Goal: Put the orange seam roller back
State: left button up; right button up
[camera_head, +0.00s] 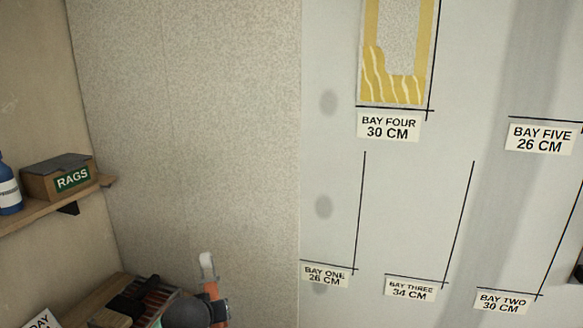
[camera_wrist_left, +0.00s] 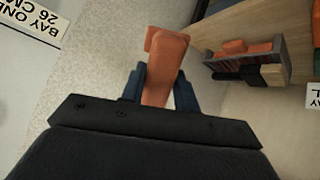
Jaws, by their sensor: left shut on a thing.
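My left gripper (camera_wrist_left: 160,85) is shut on the orange seam roller (camera_wrist_left: 163,65), whose orange body stands up between the two dark fingers in the left wrist view. In the head view the roller (camera_head: 212,292) shows at the bottom, upright, with a pale part at its top and the dark wrist (camera_head: 188,313) beside it. A rack (camera_wrist_left: 222,67) with orange, black and tan items stands to the right of the roller in the left wrist view, apart from it. The rack also shows in the head view (camera_head: 172,293), left of the gripper and partly hidden. My right gripper is not in view.
A wall shelf (camera_head: 50,207) at the left bears a RAGS box (camera_head: 58,178) and a blue bottle (camera_head: 9,185). The wall ahead has marked bays; a yellow patterned strip (camera_head: 392,88) is in bay four. A dark piece at the right edge is unclear.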

pick_arm(q)
jog(key=s+f, duration=0.5)
jog(key=f, duration=0.2)
jog(key=shift+a+f, duration=0.35)
jog(key=shift+a, duration=0.1)
jog(key=shift+w, duration=0.1)
